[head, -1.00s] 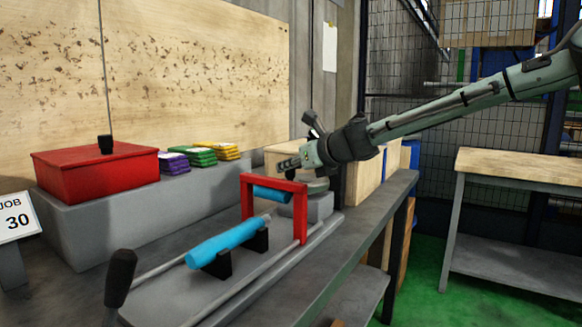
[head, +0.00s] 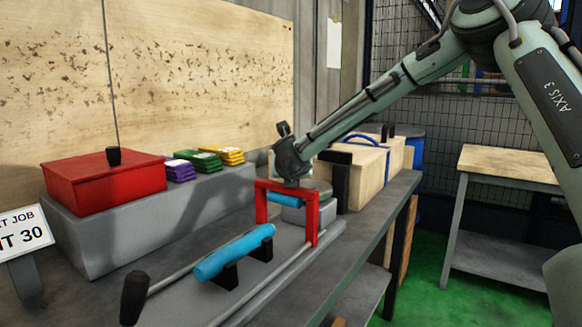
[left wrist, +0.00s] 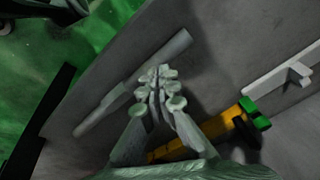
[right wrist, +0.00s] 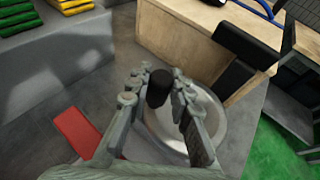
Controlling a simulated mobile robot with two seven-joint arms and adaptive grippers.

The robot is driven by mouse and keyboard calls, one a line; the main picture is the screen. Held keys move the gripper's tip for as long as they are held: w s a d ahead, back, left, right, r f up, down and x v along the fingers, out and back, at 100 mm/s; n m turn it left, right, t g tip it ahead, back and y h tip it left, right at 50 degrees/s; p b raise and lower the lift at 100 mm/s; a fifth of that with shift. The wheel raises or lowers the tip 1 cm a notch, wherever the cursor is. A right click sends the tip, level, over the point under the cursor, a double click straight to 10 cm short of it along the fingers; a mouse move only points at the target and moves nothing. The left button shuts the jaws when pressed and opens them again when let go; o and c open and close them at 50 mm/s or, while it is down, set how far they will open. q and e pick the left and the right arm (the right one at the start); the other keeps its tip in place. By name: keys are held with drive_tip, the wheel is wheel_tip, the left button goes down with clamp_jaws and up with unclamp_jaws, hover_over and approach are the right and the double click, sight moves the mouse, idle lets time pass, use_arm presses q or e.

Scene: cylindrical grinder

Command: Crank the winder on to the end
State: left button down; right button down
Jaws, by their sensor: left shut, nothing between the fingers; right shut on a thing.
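The winder shows in the right wrist view as a round metal disc (right wrist: 215,128) with a black upright knob (right wrist: 158,90). My right gripper (right wrist: 160,78) is shut on that knob, with its fingers on either side. In the head view the right wrist is above and behind a red frame (head: 312,222), and its fingertips are hidden. The frame stands across a blue roller (head: 285,199). A longer blue roll (head: 232,254) rests on black supports in front. My left gripper (left wrist: 162,75) is shut and empty above a grey surface in the left wrist view; it is out of the head view.
A long-handled black grip (head: 134,296) stands at the front left. A red box (head: 105,182) and coloured stacks (head: 205,161) sit on a grey ledge. Wooden boxes (head: 358,170) stand behind the winder. A grey rod (left wrist: 130,85) and a yellow-green tool (left wrist: 240,118) lie near the left gripper.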

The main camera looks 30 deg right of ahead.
idle(0.3)
drive_tip(key=c, duration=1.3)
unclamp_jaws()
drive_tip(key=shift+c, duration=0.2)
drive_tip(key=v, duration=1.2)
drive_tip(key=shift+w, duration=0.1)
